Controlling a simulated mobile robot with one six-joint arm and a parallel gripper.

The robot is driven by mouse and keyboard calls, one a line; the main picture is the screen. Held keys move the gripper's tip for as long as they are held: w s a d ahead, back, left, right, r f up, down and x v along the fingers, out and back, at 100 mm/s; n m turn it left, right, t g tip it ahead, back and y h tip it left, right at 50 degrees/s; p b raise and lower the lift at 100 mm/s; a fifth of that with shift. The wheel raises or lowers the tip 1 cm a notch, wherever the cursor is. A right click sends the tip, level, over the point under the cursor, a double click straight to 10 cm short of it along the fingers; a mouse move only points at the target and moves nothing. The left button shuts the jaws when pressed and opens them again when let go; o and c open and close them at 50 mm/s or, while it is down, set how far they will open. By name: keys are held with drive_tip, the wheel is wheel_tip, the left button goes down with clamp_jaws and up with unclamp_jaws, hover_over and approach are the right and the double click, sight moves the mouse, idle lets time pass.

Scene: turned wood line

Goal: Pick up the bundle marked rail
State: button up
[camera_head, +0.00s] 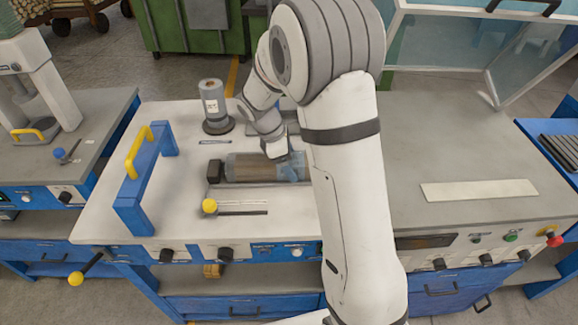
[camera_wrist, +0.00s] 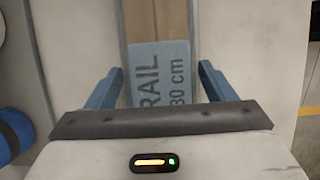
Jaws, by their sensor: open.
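The bundle marked rail (camera_wrist: 160,75) lies between my gripper's fingers in the wrist view. My arm hides the part further right. I cannot tell how high the fingers are above the bench.
A grey cylinder (camera_head: 213,105) stands behind the slot. A blue frame with a yellow handle (camera_head: 139,153) is at the left. A lever with a yellow knob (camera_head: 210,206) lies in front. The grey bench top (camera_head: 440,150) at the right is mostly clear.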

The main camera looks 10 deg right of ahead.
drive_tip(key=shift+c, duration=0.3)
drive_tip(key=c, duration=1.4)
